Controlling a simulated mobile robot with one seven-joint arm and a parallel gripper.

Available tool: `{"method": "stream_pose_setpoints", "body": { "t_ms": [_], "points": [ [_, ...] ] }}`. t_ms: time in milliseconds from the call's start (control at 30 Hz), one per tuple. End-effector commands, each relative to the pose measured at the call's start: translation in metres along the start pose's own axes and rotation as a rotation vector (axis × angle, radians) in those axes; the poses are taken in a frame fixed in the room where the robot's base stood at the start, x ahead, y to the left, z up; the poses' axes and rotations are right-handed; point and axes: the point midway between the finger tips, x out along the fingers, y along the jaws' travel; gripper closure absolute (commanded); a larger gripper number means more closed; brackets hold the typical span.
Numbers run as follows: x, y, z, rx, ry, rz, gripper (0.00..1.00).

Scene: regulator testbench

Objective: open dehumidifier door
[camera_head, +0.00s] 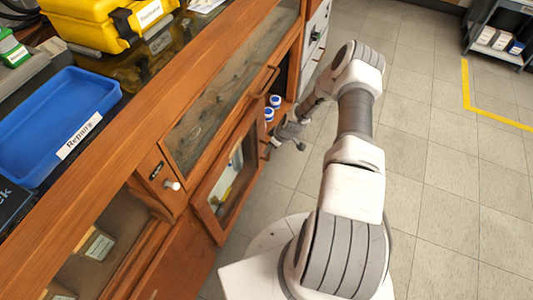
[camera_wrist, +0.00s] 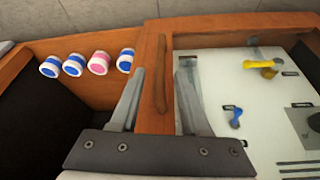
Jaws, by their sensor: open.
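The wood-framed glass door (camera_head: 203,207) is low on the front of the wooden cabinet, and I take it as the dehumidifier door. It looks shut. In the wrist view its frame edge (camera_wrist: 155,123) runs upright through the middle, with a wooden bar handle (camera_wrist: 161,75) on it. My gripper (camera_wrist: 160,92) is open, one finger on each side of the handle. I cannot tell whether either finger touches it. In the head view my gripper (camera_head: 284,142) is beside the door's far edge, and its fingers are hard to make out.
An open compartment with several white-and-blue or pink capped jars (camera_wrist: 98,63) is left of the door in the wrist view. A glazed panel (camera_head: 225,100) lies above the door. A blue tray (camera_head: 62,118) and yellow case (camera_head: 110,22) are on top.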

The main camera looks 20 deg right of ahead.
Motion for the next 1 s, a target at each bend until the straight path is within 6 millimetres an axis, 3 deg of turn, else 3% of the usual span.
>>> {"method": "stream_pose_setpoints", "body": {
  "t_ms": [33,233,667,933,1000],
  "points": [
    [0.015,-0.001,0.001,0.000,0.000,-0.001,0.54],
    [0.042,0.000,0.001,-0.001,0.000,-0.001,0.54],
    [0.051,0.000,0.000,0.000,0.000,0.000,0.54],
    [0.051,0.000,0.000,0.000,0.000,0.000,0.99],
    [0.051,0.000,0.000,0.000,0.000,0.000,1.00]
  ]
}}
